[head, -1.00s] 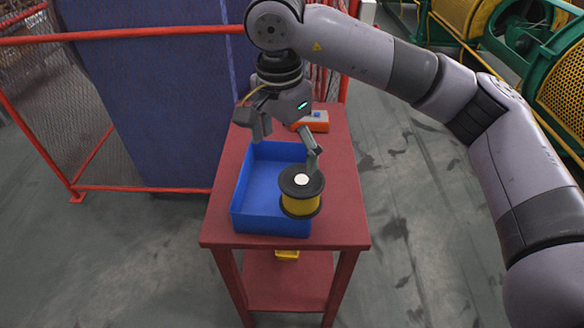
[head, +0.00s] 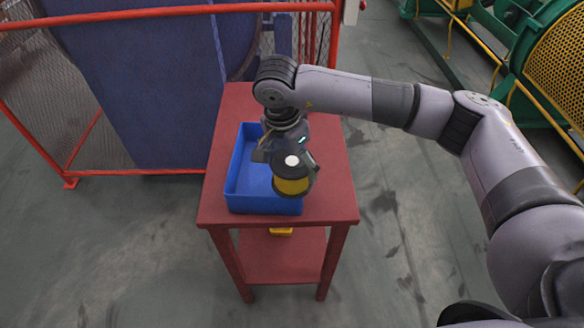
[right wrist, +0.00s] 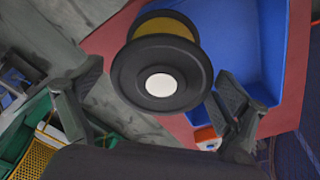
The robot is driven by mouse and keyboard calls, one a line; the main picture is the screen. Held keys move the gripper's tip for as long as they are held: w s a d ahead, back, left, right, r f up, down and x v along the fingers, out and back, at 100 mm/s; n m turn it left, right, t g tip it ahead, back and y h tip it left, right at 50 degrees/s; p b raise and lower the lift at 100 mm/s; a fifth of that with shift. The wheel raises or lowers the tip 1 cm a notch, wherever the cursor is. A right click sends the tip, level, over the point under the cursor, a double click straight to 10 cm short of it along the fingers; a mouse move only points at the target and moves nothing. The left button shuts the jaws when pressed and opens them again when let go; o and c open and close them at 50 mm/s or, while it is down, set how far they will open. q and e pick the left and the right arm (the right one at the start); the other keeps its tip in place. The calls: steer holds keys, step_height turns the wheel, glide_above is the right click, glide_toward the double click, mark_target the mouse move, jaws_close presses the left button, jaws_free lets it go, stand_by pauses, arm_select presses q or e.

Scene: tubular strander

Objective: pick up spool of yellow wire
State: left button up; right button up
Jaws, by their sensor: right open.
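The spool of yellow wire (head: 291,187) has black flanges and a white centre. In the head view it overlaps the front right part of the blue bin (head: 262,207) on the red table. I cannot tell whether it rests inside the bin or on its edge. My right gripper (head: 287,164) is open just above and behind the spool, partly hiding it. In the right wrist view the spool (right wrist: 162,72) lies between the two spread fingers of the gripper (right wrist: 160,78), with a visible gap on the left. My left gripper is out of view.
The red table (head: 335,205) has bare top to the right of the bin. An orange device (right wrist: 206,137) shows near the gripper in the wrist view. A yellow item (head: 281,231) lies on the lower shelf. Red-framed mesh fencing (head: 130,172) stands behind left.

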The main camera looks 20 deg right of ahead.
steer(key=f, duration=0.1)
steer(key=f+p, duration=0.1)
steer(key=f, duration=0.1)
steer(key=shift+w+d+f, duration=0.3)
steer(key=shift+d, duration=0.1)
steer(key=shift+f, duration=0.3)
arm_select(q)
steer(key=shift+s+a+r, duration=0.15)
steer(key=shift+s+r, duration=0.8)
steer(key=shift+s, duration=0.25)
arm_select(e)
steer(key=shift+c, duration=0.3)
steer(key=c, duration=1.5)
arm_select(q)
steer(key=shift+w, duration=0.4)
arm_select(e)
steer(key=shift+c, duration=1)
steer(key=shift+r, duration=0.15)
